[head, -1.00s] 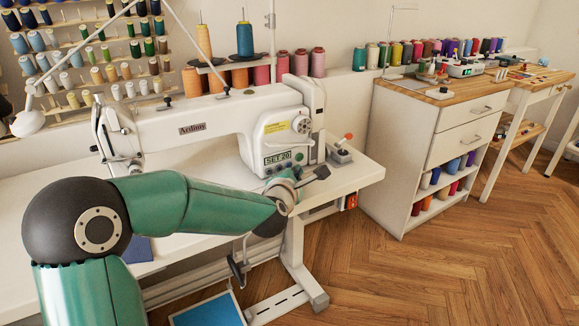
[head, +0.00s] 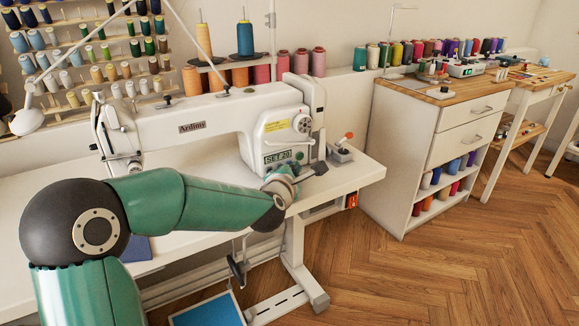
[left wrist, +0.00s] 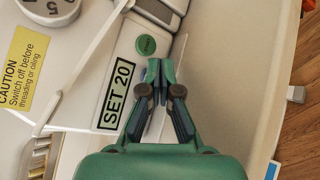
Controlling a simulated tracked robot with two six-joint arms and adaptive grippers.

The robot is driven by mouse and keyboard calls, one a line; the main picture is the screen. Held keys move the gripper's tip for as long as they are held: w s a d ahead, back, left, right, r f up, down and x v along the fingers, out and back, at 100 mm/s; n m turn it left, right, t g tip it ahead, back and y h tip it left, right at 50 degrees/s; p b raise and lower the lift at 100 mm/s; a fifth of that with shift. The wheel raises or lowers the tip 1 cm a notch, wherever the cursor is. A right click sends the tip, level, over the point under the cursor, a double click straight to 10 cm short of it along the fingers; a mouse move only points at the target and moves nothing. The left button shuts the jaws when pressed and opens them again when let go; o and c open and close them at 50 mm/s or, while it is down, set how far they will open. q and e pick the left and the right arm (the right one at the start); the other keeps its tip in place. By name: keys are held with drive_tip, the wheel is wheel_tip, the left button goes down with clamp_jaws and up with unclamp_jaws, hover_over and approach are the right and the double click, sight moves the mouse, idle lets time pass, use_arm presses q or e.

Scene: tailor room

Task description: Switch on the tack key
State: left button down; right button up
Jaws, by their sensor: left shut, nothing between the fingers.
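A round green button (left wrist: 146,45) sits on the white sewing machine head (head: 274,130), beside the "SET 20" label (left wrist: 115,95). I take it for the tack key; its small marking is too small to read. The button also shows in the head view (head: 300,156). My left gripper (left wrist: 160,68) is shut and empty, its fingertips just below and right of the button in the left wrist view. I cannot tell whether they touch the machine. In the head view the gripper (head: 317,169) is small, at the machine's right end. My right gripper is not in view.
A yellow caution label (left wrist: 22,75) and a dial (head: 301,124) are on the machine. A small lever box (head: 341,153) stands on the white table (head: 363,175) to the right. Thread cones stand behind. A drawer cabinet (head: 456,140) is at the right.

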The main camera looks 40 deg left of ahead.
sight(308, 195)
use_arm(q)
drive_tip(key=shift+a, duration=0.1)
idle(0.4)
drive_tip(key=shift+s+d+b, duration=0.15)
drive_tip(key=shift+d+b, duration=0.15)
drive_tip(key=shift+d, duration=0.25)
drive_tip(key=shift+s+d, duration=0.4)
drive_tip(key=shift+d, duration=0.55)
drive_tip(key=shift+s+d, duration=0.35)
drive_tip(key=shift+d, duration=0.55)
drive_tip(key=shift+s+d, duration=0.4)
drive_tip(key=shift+d, duration=0.55)
drive_tip(key=shift+s, duration=0.1)
